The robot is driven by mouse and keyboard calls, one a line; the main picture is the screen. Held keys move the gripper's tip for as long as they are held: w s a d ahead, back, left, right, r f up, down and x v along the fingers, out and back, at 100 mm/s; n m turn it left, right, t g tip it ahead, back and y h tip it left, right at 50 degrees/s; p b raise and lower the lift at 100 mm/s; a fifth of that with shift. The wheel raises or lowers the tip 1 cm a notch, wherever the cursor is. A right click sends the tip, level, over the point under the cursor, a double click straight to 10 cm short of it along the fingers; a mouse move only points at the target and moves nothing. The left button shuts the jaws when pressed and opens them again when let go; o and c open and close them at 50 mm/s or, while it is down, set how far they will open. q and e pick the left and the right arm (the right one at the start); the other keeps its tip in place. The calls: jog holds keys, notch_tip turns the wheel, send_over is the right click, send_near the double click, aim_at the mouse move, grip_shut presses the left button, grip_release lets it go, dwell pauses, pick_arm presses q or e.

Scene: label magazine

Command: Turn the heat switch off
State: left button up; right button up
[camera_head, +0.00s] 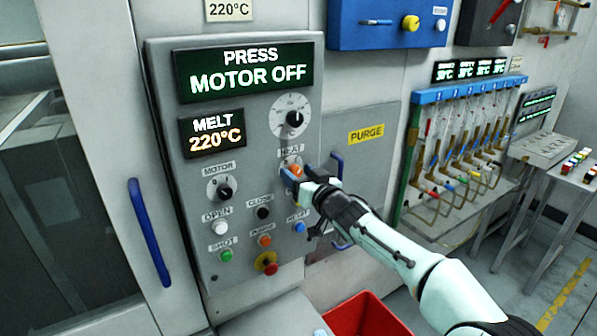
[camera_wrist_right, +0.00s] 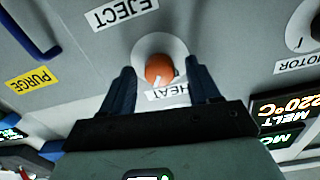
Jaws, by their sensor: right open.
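The heat switch (camera_head: 296,170) is an orange round knob on a pale round plate, under the HEAT label on the grey control panel (camera_head: 180,270). In the right wrist view the knob (camera_wrist_right: 159,68) shows upside down, with a short white mark slanting on it. My right gripper (camera_head: 291,181) is at the switch and partly covers it in the head view. In the wrist view its two dark fingers (camera_wrist_right: 161,76) are open, one on each side of the knob, with gaps visible; contact cannot be told. My left gripper is not in view.
The black motor knob (camera_head: 224,191) is left of the switch. A large dial (camera_head: 295,118) sits above it. Several coloured buttons are below, including a red one (camera_head: 270,268). A blue handle (camera_head: 338,165) stands close on the right. A red bin (camera_head: 365,315) is below.

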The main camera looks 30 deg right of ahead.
jog(key=shift+w, duration=0.3)
jog(key=shift+s, duration=0.1)
jog(key=c, duration=1)
jog(key=shift+c, duration=0.2)
